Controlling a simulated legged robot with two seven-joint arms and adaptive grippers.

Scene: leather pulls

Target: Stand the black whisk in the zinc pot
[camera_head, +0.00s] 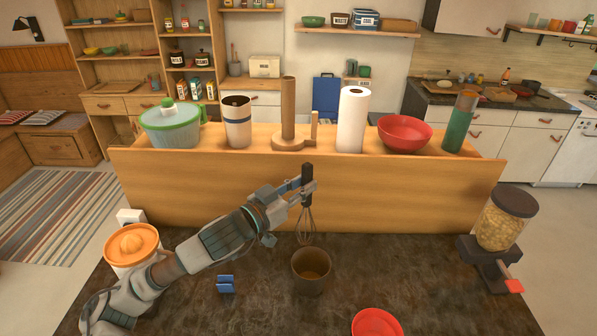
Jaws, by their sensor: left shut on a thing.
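The black whisk (307,213) has a dark handle and a wire head that hangs down. My left gripper (305,187) is shut on its handle and holds it roughly upright. The zinc pot (311,272) looks like a dark brownish-grey, open-topped pot on the dark counter. The whisk's wires hang just above and slightly behind the pot's rim in the picture; I cannot tell whether they are directly over the opening. The right gripper does not show.
A blue clip-like object (226,284) lies left of the pot, and a red bowl (377,322) sits front right. An orange-topped juicer (132,245) stands left, a cereal dispenser (498,230) right. A raised wooden ledge (400,185) with kitchenware runs behind.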

